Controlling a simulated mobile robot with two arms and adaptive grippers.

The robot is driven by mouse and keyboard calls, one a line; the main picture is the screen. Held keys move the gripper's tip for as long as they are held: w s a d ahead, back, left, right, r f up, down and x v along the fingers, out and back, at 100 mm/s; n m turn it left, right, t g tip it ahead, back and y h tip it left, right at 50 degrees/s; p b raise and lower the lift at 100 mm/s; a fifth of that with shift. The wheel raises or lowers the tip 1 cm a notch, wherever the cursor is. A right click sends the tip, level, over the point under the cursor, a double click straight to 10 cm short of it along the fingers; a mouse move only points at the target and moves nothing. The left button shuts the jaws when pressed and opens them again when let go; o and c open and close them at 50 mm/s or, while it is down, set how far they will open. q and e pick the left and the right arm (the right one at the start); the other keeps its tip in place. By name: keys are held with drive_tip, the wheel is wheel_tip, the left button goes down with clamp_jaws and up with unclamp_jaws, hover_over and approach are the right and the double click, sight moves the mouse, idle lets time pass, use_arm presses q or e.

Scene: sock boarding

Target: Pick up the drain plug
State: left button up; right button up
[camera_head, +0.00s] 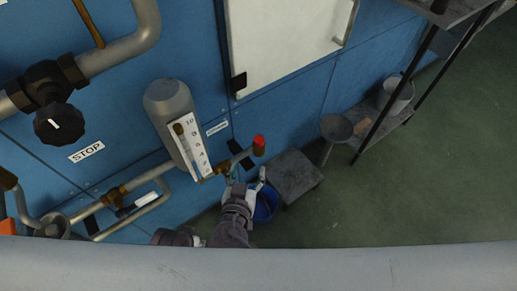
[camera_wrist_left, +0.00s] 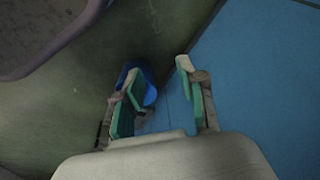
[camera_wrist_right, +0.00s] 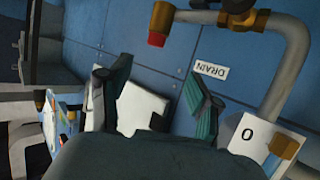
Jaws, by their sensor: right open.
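The drain plug, a small red cap (camera_head: 259,146), sits on the end of a brass and grey pipe that juts out from the blue wall below the level gauge. It also shows at the top of the right wrist view (camera_wrist_right: 156,39). My right gripper (camera_head: 246,181) is open and empty just below the plug in the head view, apart from it. In the right wrist view its spread fingers (camera_wrist_right: 155,75) have nothing between them. My left gripper (camera_wrist_left: 158,85) is open and empty in its wrist view; I cannot make it out in the head view.
A blue bucket (camera_head: 265,205) stands on the floor, partly hidden behind my right gripper. A grey step (camera_head: 297,177) is beside it. The gauge (camera_head: 190,145) and pipes (camera_head: 150,178) are left of the plug. A shelf rack (camera_head: 397,105) stands right. The green floor is clear at lower right.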

sight(258, 143)
drive_tip(key=x, duration=0.8)
drive_tip(key=shift+r, duration=0.15)
drive_tip(key=x, duration=0.5)
drive_tip(key=shift+s+d, duration=0.1)
drive_tip(key=shift+d, duration=0.3)
drive_tip(key=shift+w+f, duration=0.2)
use_arm(q)
drive_tip(key=shift+w+r, duration=0.15)
drive_tip(key=shift+r, duration=0.45)
drive_tip(key=shift+w+r, duration=0.15)
drive_tip(key=shift+r, duration=0.4)
use_arm(e)
clamp_jaws()
